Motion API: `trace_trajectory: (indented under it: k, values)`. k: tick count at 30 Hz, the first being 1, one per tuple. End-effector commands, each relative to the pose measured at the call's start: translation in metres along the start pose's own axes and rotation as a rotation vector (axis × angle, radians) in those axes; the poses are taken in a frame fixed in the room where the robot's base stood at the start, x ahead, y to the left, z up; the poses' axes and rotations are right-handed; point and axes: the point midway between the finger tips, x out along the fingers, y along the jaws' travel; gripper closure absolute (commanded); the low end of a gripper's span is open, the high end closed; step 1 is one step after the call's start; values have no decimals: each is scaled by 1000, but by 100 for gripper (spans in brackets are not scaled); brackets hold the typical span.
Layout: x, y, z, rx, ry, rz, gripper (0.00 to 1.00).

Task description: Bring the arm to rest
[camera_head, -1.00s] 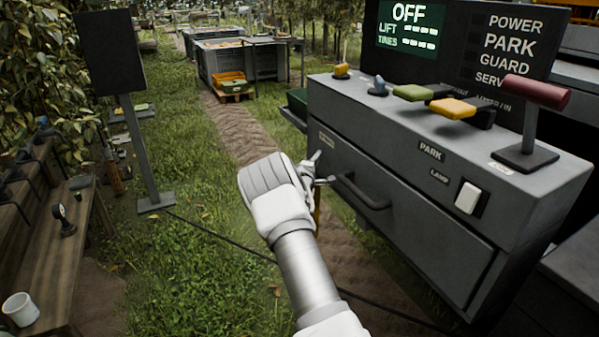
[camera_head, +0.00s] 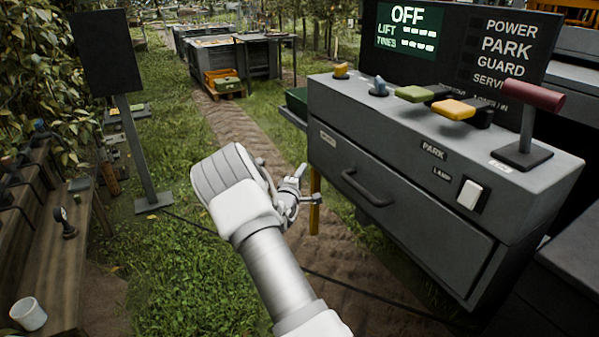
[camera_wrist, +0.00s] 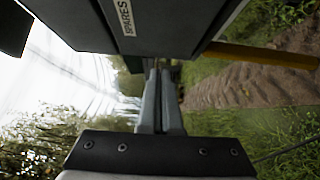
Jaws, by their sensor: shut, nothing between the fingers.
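My gripper (camera_head: 303,184) is at the end of my white arm in the middle of the head view. It points right, toward the left end of the grey control console (camera_head: 400,185), and looks a little apart from it. In the wrist view the two fingers (camera_wrist: 158,100) lie side by side, closed, with nothing between them. The console's corner with a SPARES label (camera_wrist: 126,18) stands just beyond them in the wrist view.
The console carries a drawer handle (camera_head: 367,188), coloured levers and a red-topped lever (camera_head: 533,94); its screen (camera_head: 407,30) reads OFF. A yellow post (camera_head: 314,205) stands behind my gripper. At left are a wooden bench with a white mug (camera_head: 29,314) and a dark panel on a post (camera_head: 143,150). Grass between is open.

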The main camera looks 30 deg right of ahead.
Motion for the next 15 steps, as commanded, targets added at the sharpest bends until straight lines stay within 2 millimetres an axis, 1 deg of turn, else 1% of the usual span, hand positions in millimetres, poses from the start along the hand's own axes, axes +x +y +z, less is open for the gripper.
trace_trajectory:
  k: [1, 6, 12, 15]
  values:
    - [-7, 2, -1, -1, 1, 0, 100]
    - [-20, 1, -1, 1, 0, 1, 100]
    - [-22, 1, 0, 4, 0, -1, 100]
    - [-23, 6, -2, 37, 4, -24, 100]
